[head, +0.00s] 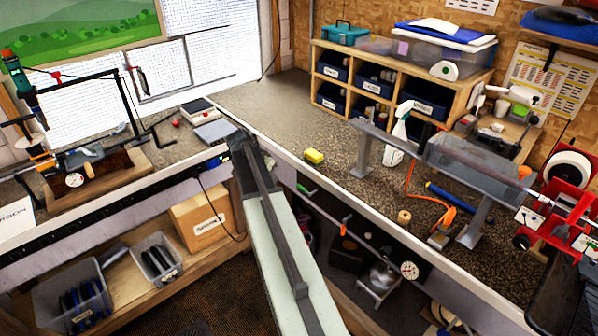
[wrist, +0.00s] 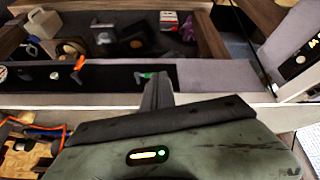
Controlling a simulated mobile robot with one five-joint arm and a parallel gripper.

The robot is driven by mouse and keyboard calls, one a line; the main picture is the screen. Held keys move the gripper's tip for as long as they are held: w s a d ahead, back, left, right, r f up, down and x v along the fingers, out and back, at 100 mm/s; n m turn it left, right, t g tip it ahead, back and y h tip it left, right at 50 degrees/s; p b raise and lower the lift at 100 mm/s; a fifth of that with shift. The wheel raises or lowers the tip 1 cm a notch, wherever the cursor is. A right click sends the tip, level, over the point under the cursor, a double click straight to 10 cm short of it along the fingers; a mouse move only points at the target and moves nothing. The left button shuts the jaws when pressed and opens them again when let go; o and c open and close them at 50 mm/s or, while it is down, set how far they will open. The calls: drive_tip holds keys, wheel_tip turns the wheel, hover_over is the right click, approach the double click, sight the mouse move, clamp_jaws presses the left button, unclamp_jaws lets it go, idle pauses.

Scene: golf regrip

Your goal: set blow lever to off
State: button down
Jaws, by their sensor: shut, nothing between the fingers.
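A slim rail on the bench front carries a green lever (head: 306,191) and an orange lever (head: 343,229). I cannot read a label telling which is the blow lever. The wrist view is upside down; there the green lever (wrist: 146,75) is beside my fingertips and the orange lever (wrist: 79,63) is farther left. My gripper (wrist: 158,84) is shut and empty, its dark fingers close to the green lever. I cannot tell whether they touch it. In the head view my arm lies left of both levers, and the fingertips are not clear.
A round gauge (head: 409,270) sits at the rail's right end. The bench top (head: 270,110) above holds a spray bottle (head: 400,130), yellow sponge (head: 314,157) and orange hose (head: 410,180). A cardboard box (head: 205,217) stands on the lower left shelf.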

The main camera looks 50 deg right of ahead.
drive_tip(key=s+d+r+m+h, duration=0.1)
drive_tip(key=d+r+m, duration=0.2)
drive_tip(key=d, duration=0.6)
drive_tip(key=b, duration=0.8)
hover_over(300, 188)
wheel_tip(300, 188, down, 9)
wheel_tip(300, 188, down, 3)
drive_tip(key=b, duration=0.3)
drive_tip(key=shift+a+f+b, duration=0.15)
drive_tip(key=shift+f+b, duration=0.25)
drive_tip(key=shift+b, duration=0.05)
